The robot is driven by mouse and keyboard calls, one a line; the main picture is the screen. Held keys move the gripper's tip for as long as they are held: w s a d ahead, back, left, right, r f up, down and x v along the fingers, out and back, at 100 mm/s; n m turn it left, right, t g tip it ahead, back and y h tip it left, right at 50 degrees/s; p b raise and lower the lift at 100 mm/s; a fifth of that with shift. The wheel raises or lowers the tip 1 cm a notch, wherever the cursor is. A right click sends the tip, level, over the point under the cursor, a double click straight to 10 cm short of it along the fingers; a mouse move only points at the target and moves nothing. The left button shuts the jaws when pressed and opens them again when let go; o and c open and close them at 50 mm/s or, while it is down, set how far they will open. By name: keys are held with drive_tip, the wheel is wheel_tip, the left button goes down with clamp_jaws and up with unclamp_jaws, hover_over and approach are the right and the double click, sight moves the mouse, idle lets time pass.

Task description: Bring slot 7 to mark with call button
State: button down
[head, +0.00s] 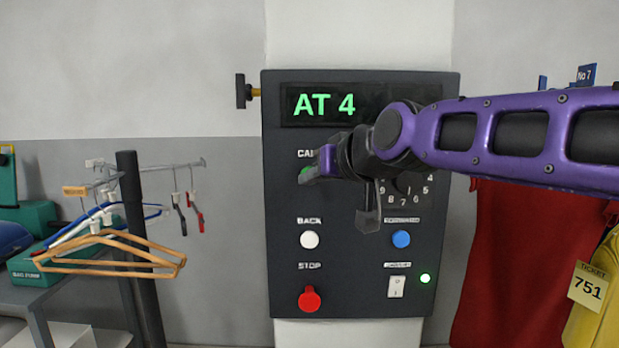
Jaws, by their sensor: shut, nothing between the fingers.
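The dark control panel (345,275) is on the wall, and its display (324,104) reads "AT 4" in green. The green call button (305,173) is at upper left under a partly covered label that starts "CA". My gripper (311,180) is shut and empty, in front of the panel, with its tip overlapping the call button. I cannot tell whether it touches the button. A blue "No 7" tag (585,75) shows at the upper right, above my arm.
My arm partly hides a dial (408,190). A hanger rack (131,180) stands left; red (515,260) and yellow garments (600,325) hang right.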

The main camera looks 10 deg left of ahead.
drive_tip(key=shift+w+a+b, duration=0.1)
drive_tip(key=shift+w+b, duration=0.3)
drive_tip(key=shift+b, duration=0.05)
idle(0.3)
drive_tip(key=shift+s, duration=0.1)
drive_tip(key=shift+s+d, duration=0.2)
drive_tip(key=shift+s, duration=0.55)
drive_tip(key=shift+s+d, duration=0.2)
drive_tip(key=shift+s, duration=0.6)
drive_tip(key=shift+s+d, duration=0.2)
drive_tip(key=shift+s, duration=0.65)
drive_tip(key=shift+s+d, duration=0.2)
drive_tip(key=shift+s, duration=0.6)
